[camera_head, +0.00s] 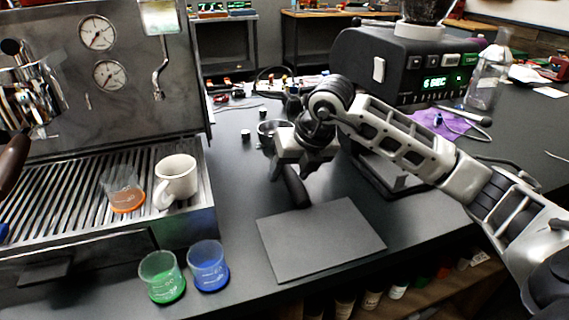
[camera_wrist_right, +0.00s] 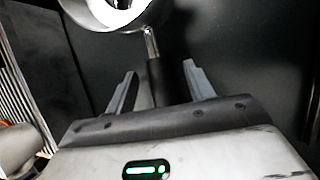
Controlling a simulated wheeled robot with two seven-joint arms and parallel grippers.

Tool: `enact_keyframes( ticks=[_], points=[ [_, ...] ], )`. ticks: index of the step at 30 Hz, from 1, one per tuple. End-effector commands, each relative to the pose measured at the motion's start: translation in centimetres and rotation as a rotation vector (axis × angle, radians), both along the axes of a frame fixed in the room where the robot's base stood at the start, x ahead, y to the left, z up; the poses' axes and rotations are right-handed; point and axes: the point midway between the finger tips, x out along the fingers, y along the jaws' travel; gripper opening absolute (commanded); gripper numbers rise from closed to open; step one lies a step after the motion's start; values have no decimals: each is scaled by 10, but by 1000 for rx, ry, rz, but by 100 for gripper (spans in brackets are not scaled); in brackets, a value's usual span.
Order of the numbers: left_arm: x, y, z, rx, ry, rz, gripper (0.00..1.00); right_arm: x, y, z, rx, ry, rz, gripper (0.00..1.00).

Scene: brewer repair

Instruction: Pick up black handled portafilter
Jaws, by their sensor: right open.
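The black handled portafilter lies on the dark counter, right of the espresso machine. In the head view its metal basket (camera_head: 270,130) shows behind my right gripper and its black handle (camera_head: 296,188) shows below it. The wrist view shows the round basket (camera_wrist_right: 112,14) at the top, a thin metal neck (camera_wrist_right: 151,45) and the black handle (camera_wrist_right: 158,82). My right gripper (camera_wrist_right: 160,68) is open, with one finger on each side of the handle. Gaps show beside the handle near the fingertips. In the head view, my right gripper (camera_head: 290,172) points down over the portafilter. My left gripper is not in view.
Green (camera_head: 162,277) and blue (camera_head: 208,266) beakers stand in front. A grey mat (camera_head: 320,240) lies near the counter's front edge. A black grinder (camera_head: 405,70) stands behind.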

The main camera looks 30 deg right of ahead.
Motion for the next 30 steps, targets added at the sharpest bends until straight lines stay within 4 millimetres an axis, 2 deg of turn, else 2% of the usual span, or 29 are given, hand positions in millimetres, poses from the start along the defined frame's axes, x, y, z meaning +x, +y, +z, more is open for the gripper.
enact_keyframes(
  ticks=[2,3,8,9,20,25,30],
  points=[
    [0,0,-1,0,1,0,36,0,0,0,0,0,0,53],
    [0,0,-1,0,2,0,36,0,0,0,0,0,0,48],
    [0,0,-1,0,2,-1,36,0,0,0,0,0,0,3],
    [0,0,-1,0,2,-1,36,0,0,1,0,0,0,0],
    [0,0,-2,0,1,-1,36,1,0,6,2,-6,-1,0],
    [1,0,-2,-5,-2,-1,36,1,0,18,1,-9,-2,0],
    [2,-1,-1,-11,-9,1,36,-1,2,38,1,-10,1,0]
  ],
)
